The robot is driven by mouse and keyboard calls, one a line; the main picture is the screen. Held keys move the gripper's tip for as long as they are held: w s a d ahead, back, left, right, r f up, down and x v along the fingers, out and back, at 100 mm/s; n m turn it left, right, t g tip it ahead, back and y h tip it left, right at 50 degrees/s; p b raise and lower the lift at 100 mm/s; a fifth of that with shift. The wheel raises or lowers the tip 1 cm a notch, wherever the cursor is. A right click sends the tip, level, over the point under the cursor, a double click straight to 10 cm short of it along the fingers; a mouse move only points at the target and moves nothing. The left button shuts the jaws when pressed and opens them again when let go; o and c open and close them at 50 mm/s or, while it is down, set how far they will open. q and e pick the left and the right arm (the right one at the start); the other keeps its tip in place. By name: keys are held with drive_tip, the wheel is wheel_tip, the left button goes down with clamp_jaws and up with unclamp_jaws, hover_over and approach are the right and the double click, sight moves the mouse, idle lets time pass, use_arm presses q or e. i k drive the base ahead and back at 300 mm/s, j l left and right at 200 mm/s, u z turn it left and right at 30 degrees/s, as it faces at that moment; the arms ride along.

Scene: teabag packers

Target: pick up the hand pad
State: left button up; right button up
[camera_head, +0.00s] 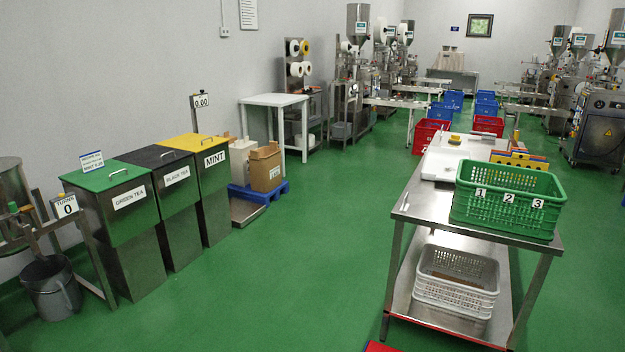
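I cannot make out a hand pad for certain. Neither of my grippers is in view.
The green crate (505,215), marked 1, 2, 3, stands at the table's near end. White baskets (455,290) sit on its lower shelf. Tea bins with green (105,177), black (155,157) and yellow (194,147) lids line the left. Green floor (290,260) between is clear.

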sight(454, 138)
drive_tip(key=i+j+u, duration=0.25)
drive_tip(key=u, duration=0.15)
drive_tip(key=i+u, duration=0.85)
drive_tip(key=i+j, duration=0.15)
drive_tip(key=i, duration=0.7)
drive_tip(key=i+z, duration=0.55)
drive_tip(key=z, duration=0.2)
drive_tip(key=i+z, duration=0.35)
drive_tip(key=i+l+z, duration=0.15)
drive_tip(key=i+z, duration=1.05)
drive_tip(key=i, duration=2.75)
drive_tip(key=i+z, duration=0.2)
drive_tip(key=i, duration=0.35)
drive_tip(key=i+j+z, duration=0.25)
drive_tip(key=i, duration=0.35)
drive_tip(key=i+z, duration=0.5)
drive_tip(key=z, duration=0.2)
drive_tip(key=i+z, duration=0.3)
